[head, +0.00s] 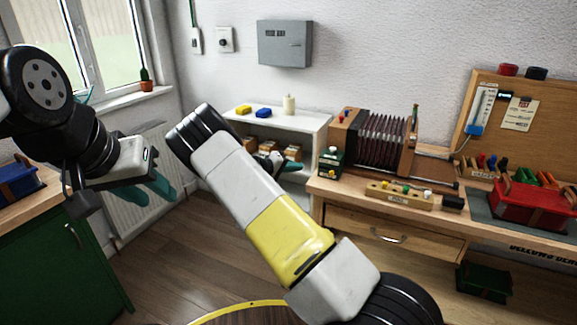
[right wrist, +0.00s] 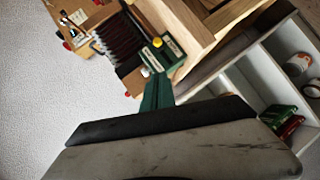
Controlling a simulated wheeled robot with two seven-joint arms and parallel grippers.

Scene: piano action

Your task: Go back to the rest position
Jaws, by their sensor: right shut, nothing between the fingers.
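My left gripper (head: 152,194) hangs in the air at the left of the head view, in front of the radiator. Its two teal fingers show slightly apart with nothing between them. In the right wrist view the teal fingers of my right gripper (right wrist: 157,93) are together, shut and empty. They line up with the green box beside the bellows, but I cannot tell the distance.
A wooden workbench (head: 374,211) with bellows (head: 380,134), a peg block (head: 399,195) and a red toolbox (head: 530,205) stands at right. The white shelf (head: 306,129) holds blocks and a candle. A green cabinet (head: 65,265) is at left.

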